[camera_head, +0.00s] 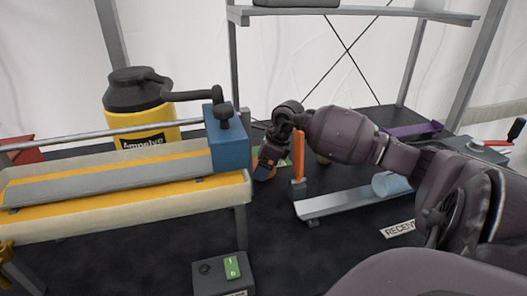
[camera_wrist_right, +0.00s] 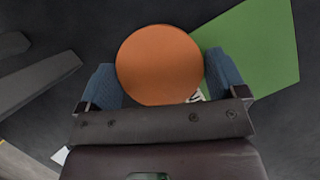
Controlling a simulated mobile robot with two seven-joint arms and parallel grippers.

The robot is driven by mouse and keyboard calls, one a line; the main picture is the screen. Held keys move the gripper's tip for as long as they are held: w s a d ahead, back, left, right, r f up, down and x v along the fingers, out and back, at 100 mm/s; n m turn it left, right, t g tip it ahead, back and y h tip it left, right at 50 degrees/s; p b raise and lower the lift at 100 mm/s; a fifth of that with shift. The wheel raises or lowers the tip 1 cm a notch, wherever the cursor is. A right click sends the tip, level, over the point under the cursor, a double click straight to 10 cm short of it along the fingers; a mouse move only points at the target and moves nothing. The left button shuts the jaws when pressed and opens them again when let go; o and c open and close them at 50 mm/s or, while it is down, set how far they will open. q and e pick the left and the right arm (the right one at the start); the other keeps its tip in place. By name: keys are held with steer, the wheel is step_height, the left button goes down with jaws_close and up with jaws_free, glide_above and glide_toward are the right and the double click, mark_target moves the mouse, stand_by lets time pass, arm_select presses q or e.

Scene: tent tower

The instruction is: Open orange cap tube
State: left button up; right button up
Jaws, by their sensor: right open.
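The orange cap (camera_wrist_right: 160,65) shows in the right wrist view as a large round orange disc, seen from its end. The tube under it is hidden. My right gripper (camera_wrist_right: 163,82) is open, with one blue finger on each side of the cap. The left finger is close to the cap's edge; contact cannot be told. In the head view my right gripper (camera_head: 264,163) points down beside the blue block, and a little orange (camera_head: 263,173) shows at its fingers. My left gripper is not in view.
A green sheet (camera_wrist_right: 262,50) lies beside the cap. A blue block (camera_head: 228,140) on a long yellow-topped bench (camera_head: 125,195) stands left of my right gripper. An orange upright (camera_head: 298,158) on a grey rail (camera_head: 345,203) stands close to its right. A yellow black-topped container (camera_head: 140,118) is behind.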

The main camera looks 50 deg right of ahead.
steer(key=shift+s+a+f, duration=0.1)
steer(key=shift+s+f, duration=0.1)
steer(key=shift+f, duration=0.3)
steer(key=shift+s+a+f, duration=0.1)
steer(key=shift+s+f, duration=0.05)
steer(key=shift+f, duration=0.35)
steer(key=shift+r, duration=0.2)
steer(key=w+p+v, duration=0.1)
steer(key=p+v, duration=0.1)
steer(key=v, duration=1.1)
steer(key=shift+r+p, duration=0.35)
steer(key=shift+r, duration=0.05)
